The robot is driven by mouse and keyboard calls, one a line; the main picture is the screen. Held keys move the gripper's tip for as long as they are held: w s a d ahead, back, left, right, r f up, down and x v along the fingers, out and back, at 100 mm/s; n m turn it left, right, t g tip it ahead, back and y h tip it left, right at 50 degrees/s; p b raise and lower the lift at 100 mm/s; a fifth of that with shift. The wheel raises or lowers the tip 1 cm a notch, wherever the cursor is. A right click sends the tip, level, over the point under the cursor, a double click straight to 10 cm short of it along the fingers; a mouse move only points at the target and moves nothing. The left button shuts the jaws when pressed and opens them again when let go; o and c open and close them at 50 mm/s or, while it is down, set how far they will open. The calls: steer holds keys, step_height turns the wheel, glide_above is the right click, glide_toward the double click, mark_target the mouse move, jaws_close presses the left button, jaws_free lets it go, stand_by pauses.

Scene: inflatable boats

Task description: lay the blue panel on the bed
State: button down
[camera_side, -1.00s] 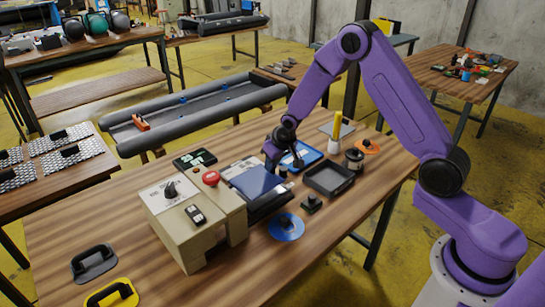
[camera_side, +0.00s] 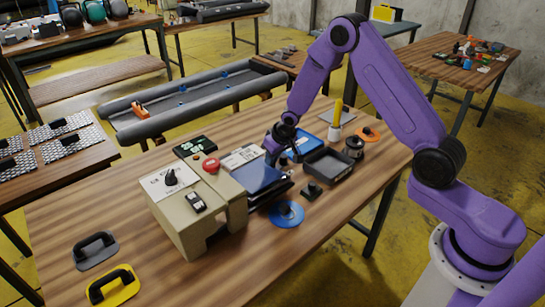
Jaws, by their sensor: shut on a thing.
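The blue panel (camera_side: 258,177) is a flat, dark blue, shiny sheet over the dark bed (camera_side: 277,196) beside the beige machine (camera_side: 195,208). It looks roughly level, and I cannot tell whether it rests on the bed or hangs just above it. My gripper (camera_side: 274,156) is at the panel's far right edge and is shut on it. The fingertips are small and partly hidden, so the exact grip does not show. Most of the bed is hidden under the panel.
A red button (camera_side: 211,165) and a knob top the machine. A black tray (camera_side: 328,164), a blue tray (camera_side: 308,144), a blue disc (camera_side: 287,213) and a small dark green block (camera_side: 312,190) stand close on the right. The table's front left is clear except for two handles (camera_side: 112,288).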

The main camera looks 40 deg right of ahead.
steer(key=shift+f, duration=0.4)
stand_by(1.0)
stand_by(0.5)
steer(key=c, duration=0.6)
jaws_free()
steer(key=shift+w+d+r, duration=0.1)
steer(key=shift+d+r, duration=0.05)
steer(key=shift+r, duration=3.85)
steer(key=shift+a, duration=0.2)
